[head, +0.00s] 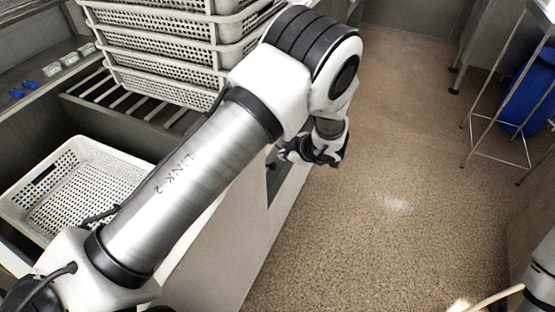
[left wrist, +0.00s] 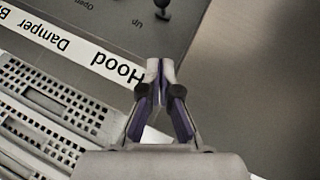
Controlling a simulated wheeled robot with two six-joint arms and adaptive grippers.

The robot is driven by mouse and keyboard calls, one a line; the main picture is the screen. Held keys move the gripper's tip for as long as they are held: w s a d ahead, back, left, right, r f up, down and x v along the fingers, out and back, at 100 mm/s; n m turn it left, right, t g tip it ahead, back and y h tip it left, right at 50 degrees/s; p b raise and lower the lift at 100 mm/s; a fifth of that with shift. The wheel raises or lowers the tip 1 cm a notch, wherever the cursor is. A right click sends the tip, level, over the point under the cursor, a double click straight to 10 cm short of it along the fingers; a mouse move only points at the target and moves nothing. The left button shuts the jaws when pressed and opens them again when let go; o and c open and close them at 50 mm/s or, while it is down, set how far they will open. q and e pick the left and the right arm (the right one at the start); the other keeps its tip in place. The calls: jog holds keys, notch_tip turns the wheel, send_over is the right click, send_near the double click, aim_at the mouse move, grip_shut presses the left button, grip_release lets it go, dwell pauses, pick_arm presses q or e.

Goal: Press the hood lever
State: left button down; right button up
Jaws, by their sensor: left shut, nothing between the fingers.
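In the left wrist view a dark grey panel (left wrist: 85,30) carries a white label strip (left wrist: 70,45) reading "Hood" and "Damper". A small black lever (left wrist: 161,13) stands on the panel at the top edge, beside the word "Up"; I take it for the hood lever. My left gripper (left wrist: 160,66) is shut and empty. Its tips show just right of the word "Hood", below the lever in the picture and apart from it. In the head view the left gripper (head: 325,157) is small beyond my arm, at the counter's right side; the lever is hidden there. My right gripper is out of view.
A stack of perforated white baskets (head: 165,50) stands on a slatted rack behind my left arm. A single basket (head: 85,190) sits at the left. The speckled floor (head: 400,150) is open to the right. A blue bin (head: 528,95) and metal stand are at the far right.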

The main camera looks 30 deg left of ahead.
pick_arm(q)
jog(key=w+d+f+x, duration=0.1)
jog(key=d+x, duration=0.1)
jog(key=x, duration=1)
jog(key=shift+f, duration=0.45)
jog(key=shift+a, duration=0.1)
